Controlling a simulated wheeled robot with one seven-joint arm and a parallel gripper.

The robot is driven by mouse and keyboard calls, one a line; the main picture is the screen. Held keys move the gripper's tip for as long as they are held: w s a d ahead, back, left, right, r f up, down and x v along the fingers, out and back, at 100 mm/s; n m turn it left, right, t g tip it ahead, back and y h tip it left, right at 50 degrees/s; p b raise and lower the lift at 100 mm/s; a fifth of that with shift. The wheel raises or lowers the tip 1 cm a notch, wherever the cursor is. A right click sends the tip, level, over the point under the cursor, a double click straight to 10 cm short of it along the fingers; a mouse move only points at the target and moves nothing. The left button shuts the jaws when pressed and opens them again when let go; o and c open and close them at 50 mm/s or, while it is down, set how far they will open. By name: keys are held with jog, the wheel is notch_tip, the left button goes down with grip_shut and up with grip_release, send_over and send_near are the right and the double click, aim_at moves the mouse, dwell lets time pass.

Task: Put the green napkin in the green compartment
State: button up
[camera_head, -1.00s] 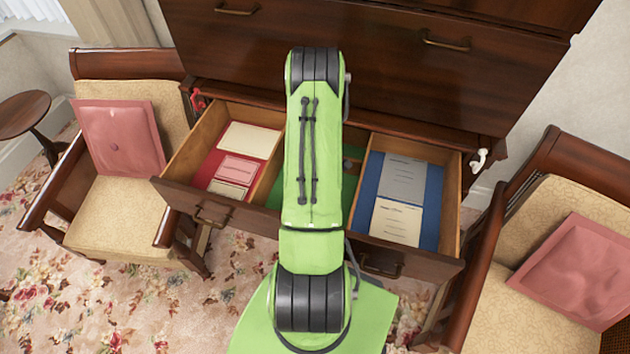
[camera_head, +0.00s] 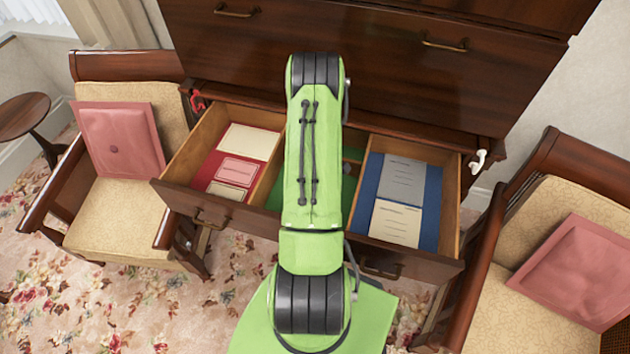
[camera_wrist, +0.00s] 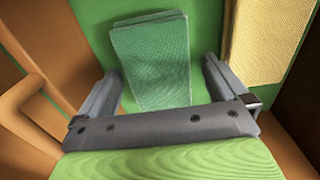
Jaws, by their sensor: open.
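In the wrist view, the green napkin (camera_wrist: 152,62) is a flat, slightly stacked-looking piece lying on a green surface. My gripper (camera_wrist: 163,70) is open, with one finger on each side of the napkin's near part; I cannot tell how high the fingers are above it. In the head view, the green compartment (camera_head: 277,195) is the middle section of the open drawer. My arm covers most of it and hides the gripper and napkin there. The green surface under the napkin looks like this compartment's floor.
The red compartment (camera_head: 246,190) on the left and the blue compartment (camera_head: 430,215) on the right hold flat paper items. Wooden dividers separate them. Chairs with pink cushions (camera_head: 120,140) flank the drawer. In the wrist view, a yellow textured piece (camera_wrist: 268,40) lies right of the napkin.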

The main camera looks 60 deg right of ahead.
notch_tip(320, 180, up, 11)
jog(key=w+a+r+t+h, duration=0.1)
jog(key=w+a+r, duration=0.7)
jog(key=r, duration=0.4)
jog(key=w+a+r+t, duration=0.1)
jog(key=w+a+r, duration=0.1)
jog(key=a+r, duration=0.8)
jog(key=s+a+r+m+t, duration=0.1)
jog(key=s+a+r, duration=0.1)
jog(key=s+a, duration=0.3)
jog(key=s+a+r+t+y, duration=0.1)
jog(key=s+a, duration=0.4)
jog(key=a, duration=0.8)
jog(key=shift+s+a+r+m+t, duration=0.2)
jog(key=shift+r+m+t, duration=0.25)
jog(key=shift+t, duration=0.35)
jog(key=shift+r, duration=0.1)
